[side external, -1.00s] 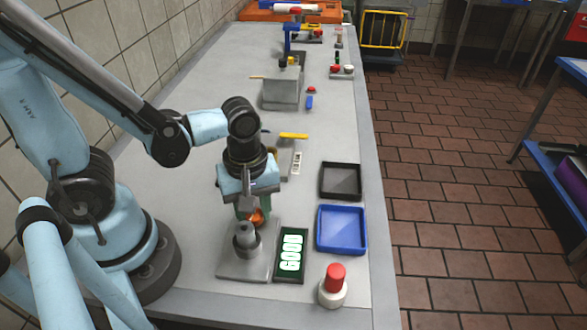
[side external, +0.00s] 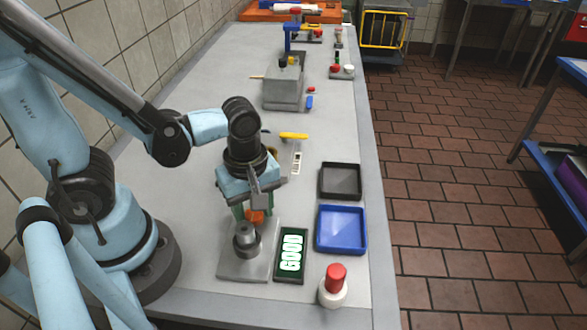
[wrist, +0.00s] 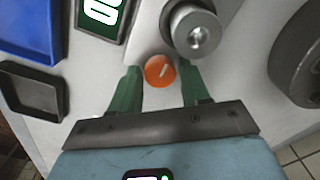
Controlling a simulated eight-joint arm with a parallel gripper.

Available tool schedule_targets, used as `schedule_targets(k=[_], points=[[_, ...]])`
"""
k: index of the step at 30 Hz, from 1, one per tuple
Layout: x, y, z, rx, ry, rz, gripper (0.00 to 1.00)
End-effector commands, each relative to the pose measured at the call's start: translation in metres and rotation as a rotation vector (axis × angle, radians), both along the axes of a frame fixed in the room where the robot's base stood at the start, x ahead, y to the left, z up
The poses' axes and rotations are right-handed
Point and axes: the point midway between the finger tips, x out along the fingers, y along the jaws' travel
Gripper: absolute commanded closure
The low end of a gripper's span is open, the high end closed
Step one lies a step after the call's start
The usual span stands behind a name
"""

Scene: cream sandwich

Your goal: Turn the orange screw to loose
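My gripper (wrist: 159,68) has two green fingers, one on each side of the screw. The fingers are apart, with a narrow gap on the right; I cannot tell whether the left one touches. Labels around the screw, if any, are not readable.
A dark green display reading "GOOD" (side external: 291,253) lies right of the fixture. A blue tray (side external: 341,250), a black tray (side external: 358,182) and a red button on a white base (side external: 335,277) stand further right. More fixtures line the table behind.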

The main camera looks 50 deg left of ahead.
Motion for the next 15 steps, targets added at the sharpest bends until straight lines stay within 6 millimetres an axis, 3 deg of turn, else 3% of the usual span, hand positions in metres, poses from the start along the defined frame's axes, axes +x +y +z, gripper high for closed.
schedule_targets(k=[3,15], points=[[0.0000,0.0000,0.0000,0.000,0.000,-0.001,0.37],[-0.0001,0.0000,0.0031,0.000,-0.001,-0.002,0.37]])
